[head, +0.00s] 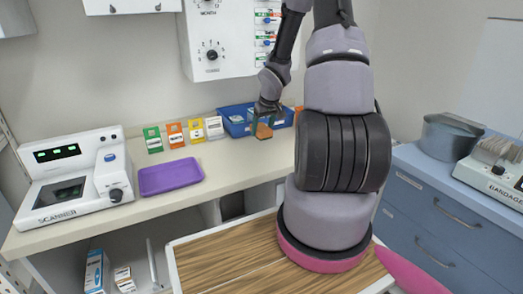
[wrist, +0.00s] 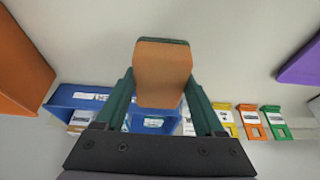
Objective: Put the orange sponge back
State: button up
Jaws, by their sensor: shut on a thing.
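The orange sponge (head: 264,131) is held up in front of the blue bin (head: 234,129) in the head view. In the wrist view the orange sponge (wrist: 163,75) has a dark green layer along its top edge. My gripper (head: 263,124) is shut on it, with one green finger on each side. The blue bin (wrist: 75,97) shows behind the fingers in the wrist view and holds blue and white packets. Its middle is partly hidden by the sponge and fingers. I cannot tell the exact height of the sponge above the counter.
Left of the bin stand small white, yellow, orange and green boxes (head: 175,134). A purple tray (head: 170,177) lies on the counter beside a scanner (head: 75,175). An orange object (wrist: 22,65) is at the left in the wrist view.

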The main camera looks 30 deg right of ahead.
aim_at(260, 152)
notch_tip(260, 152, down, 8)
jog(key=shift+r, duration=0.1)
dwell(0.4)
jog(key=o, duration=1.4)
